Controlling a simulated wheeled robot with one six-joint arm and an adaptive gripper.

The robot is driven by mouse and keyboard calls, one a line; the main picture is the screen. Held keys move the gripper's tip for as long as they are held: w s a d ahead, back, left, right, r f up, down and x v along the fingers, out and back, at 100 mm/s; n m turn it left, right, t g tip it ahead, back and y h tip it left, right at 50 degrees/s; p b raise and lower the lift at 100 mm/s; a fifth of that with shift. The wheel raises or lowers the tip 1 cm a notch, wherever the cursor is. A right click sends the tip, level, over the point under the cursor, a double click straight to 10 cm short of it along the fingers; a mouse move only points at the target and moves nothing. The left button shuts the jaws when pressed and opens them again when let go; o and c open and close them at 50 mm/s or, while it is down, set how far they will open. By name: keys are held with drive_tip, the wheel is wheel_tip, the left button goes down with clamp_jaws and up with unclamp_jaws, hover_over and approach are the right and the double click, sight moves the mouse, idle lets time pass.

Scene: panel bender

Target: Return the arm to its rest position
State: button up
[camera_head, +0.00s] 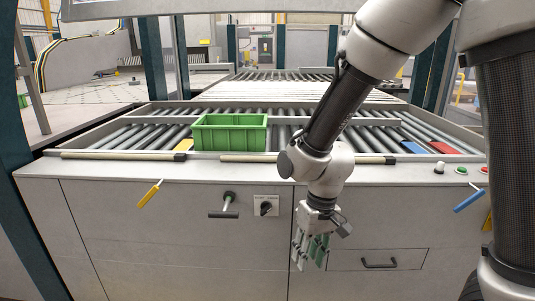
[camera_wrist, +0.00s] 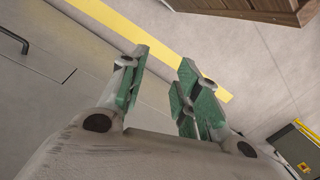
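My gripper (camera_head: 313,248) hangs below my arm in the head view, pointing down in front of the grey cabinet (camera_head: 180,240). In the wrist view my gripper (camera_wrist: 160,90) has its two green-padded fingers apart, with nothing between them but floor and a yellow floor stripe (camera_wrist: 140,38). My arm comes down from the upper right, over the front edge of the roller table.
A green crate (camera_head: 230,133) stands on the roller table (camera_head: 280,110). A yellow-handled lever (camera_head: 150,193), a black T-handle (camera_head: 224,207), a rotary switch (camera_head: 266,206) and a drawer handle (camera_head: 379,263) are on the cabinet front. A wooden box (camera_wrist: 250,8) shows in the wrist view.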

drive_tip(key=s+d+r+m+t, duration=0.2)
drive_tip(key=s+d+r, duration=0.2)
drive_tip(key=d+r, duration=0.7)
drive_tip(key=s+d+r+m+t+h, duration=0.1)
drive_tip(key=s+d+r+m+t, duration=0.1)
drive_tip(key=d+r, duration=0.9)
drive_tip(key=s+d+t, duration=0.1)
drive_tip(key=s+d, duration=0.1)
drive_tip(key=d, duration=0.2)
drive_tip(key=shift+s+d, duration=0.2)
drive_tip(key=shift+d, duration=0.05)
